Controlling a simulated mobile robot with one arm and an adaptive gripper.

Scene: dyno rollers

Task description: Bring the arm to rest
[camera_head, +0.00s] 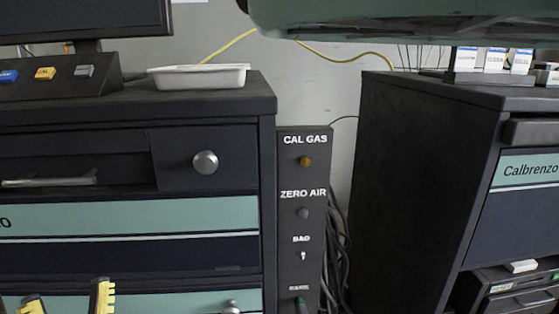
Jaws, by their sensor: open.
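My gripper (67,300) shows only at the bottom left edge, as two dark fingers with yellow ribbed pads. The fingers stand apart with nothing visible between them. They point up in front of the lower drawers of the left cabinet (200,252). The rest of my arm is below the picture. I cannot tell the distance from the fingertips to the drawer fronts.
A white tray (199,79) and a button console (60,75) stand on the left cabinet. A CAL GAS panel (304,222) and loose cables fill the gap beside the right cabinet (410,180). A large grey-green body (400,18) hangs across the top right.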

